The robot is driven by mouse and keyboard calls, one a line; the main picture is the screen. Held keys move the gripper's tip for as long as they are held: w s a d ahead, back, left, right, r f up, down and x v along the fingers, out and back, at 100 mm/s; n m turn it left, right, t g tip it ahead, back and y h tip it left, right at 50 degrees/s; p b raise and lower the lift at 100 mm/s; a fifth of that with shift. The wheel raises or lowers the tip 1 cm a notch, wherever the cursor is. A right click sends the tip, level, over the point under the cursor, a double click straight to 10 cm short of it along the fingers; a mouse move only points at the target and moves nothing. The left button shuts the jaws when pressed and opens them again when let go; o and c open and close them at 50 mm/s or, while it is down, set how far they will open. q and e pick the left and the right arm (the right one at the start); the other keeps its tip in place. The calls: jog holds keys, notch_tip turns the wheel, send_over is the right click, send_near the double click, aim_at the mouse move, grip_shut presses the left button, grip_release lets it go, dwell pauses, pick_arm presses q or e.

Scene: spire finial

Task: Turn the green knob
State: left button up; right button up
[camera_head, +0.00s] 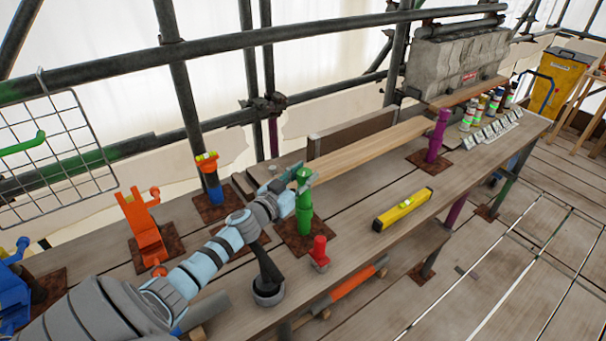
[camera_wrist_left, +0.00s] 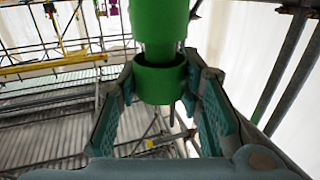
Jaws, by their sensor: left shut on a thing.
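The green knob (camera_head: 304,177) tops a green post (camera_head: 304,215) on a rusty square plate on the plank bench, in the middle of the head view. My left gripper (camera_head: 290,189) reaches it from the left and is shut on it near the top. In the left wrist view the green knob (camera_wrist_left: 160,80) stands between the two teal-padded fingers (camera_wrist_left: 160,105), which lie on either side of it. The fingers partly hide the post in the head view. My right gripper is not in view.
A red knob (camera_head: 319,252) and a dark funnel-like fitting (camera_head: 268,285) stand close in front. An orange lever stand (camera_head: 144,228) is left, a yellow level (camera_head: 403,209) right, and a purple post (camera_head: 437,136) farther back. Scaffold tubes (camera_head: 225,42) run behind the bench.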

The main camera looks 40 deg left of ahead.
pick_arm(q)
jog(key=h+p, duration=0.1)
jog(key=m+h+p, duration=0.1)
jog(key=shift+a+r+m+h, duration=0.15)
jog(key=shift+r+m+h, duration=0.15)
jog(key=shift+r+h, duration=0.1)
jog(key=shift+w+f+m+h, duration=0.15)
jog(key=shift+m+h, duration=0.35)
jog(key=shift+h, duration=0.3)
jog(key=m+g+h+b, duration=0.1)
jog(key=h+b, duration=0.1)
jog(key=b, duration=0.1)
jog(key=f+m+g+h+b, duration=0.1)
jog(key=m+h+b, duration=0.1)
jog(key=b, duration=0.2)
jog(key=m+g+h+b, duration=0.1)
jog(key=h+b, duration=0.1)
jog(key=b, duration=0.2)
jog(key=shift+f, duration=0.2)
jog(key=m+g+h+b, duration=0.1)
jog(key=h+b, duration=0.1)
jog(key=b, duration=0.4)
jog(key=m+g+h+b, duration=0.2)
jog(key=b, duration=0.5)
jog(key=shift+r+m+b, duration=0.3)
jog(key=shift+r, duration=0.1)
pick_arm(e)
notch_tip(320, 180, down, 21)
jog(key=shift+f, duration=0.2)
